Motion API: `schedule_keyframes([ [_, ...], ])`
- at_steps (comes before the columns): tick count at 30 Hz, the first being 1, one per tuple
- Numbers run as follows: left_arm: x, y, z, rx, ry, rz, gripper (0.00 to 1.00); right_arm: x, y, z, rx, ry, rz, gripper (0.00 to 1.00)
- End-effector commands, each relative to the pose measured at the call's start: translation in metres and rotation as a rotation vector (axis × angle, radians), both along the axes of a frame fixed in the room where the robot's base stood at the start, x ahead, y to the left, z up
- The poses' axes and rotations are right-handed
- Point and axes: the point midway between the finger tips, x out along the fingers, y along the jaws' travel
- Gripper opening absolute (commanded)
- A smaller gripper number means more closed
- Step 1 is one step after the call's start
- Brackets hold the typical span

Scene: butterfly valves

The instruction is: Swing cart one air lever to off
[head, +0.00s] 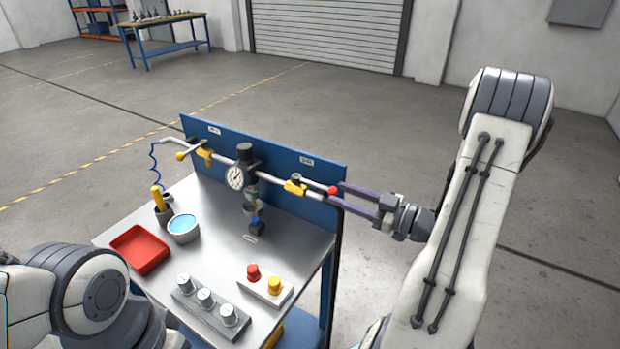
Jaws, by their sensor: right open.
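A cart (205,287) with a metal top and a blue back panel (230,136) stands in front of me. A pipe runs along the panel with a round gauge (236,178) at its middle. A yellow valve (294,187) sits on the right part of the pipe, with a red ball (333,190) to its right. Another yellow valve (204,153) is at the left, with a yellow ball (180,156). My right gripper (336,194) reaches in from the right, open, its fingertips close to the red ball; contact cannot be told. My left gripper is out of view.
On the cart top are a red tray (139,249), a bowl with blue contents (183,227), a grey block with several knobs (211,308), and a pale block with a red and a yellow button (265,290). A blue workbench (166,45) stands far back. The floor around is clear.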

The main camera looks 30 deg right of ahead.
Motion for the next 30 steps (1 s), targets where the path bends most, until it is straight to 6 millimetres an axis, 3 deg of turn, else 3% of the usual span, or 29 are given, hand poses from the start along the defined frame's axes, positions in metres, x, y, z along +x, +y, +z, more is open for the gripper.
schedule_keyframes([
  [6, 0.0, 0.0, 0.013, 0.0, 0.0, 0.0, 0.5, 0.038, 0.026, 0.002, 0.0, 0.002, 0.011, 0.43],
  [12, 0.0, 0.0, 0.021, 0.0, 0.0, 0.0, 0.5, 0.065, 0.041, 0.001, 0.0, 0.003, 0.008, 0.43],
  [18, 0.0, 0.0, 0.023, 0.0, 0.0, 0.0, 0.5, 0.075, 0.045, 0.0, 0.0, 0.003, 0.003, 0.43],
  [26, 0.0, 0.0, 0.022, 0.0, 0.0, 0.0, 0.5, 0.076, 0.044, 0.0, -0.001, 0.003, -0.001, 0.43],
  [29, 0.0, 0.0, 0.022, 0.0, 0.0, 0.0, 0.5, 0.076, 0.044, 0.0, -0.001, 0.003, -0.001, 0.05],
  [30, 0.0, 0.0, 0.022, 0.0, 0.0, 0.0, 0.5, 0.076, 0.044, 0.0, -0.001, 0.002, 0.0, 0.0],
])
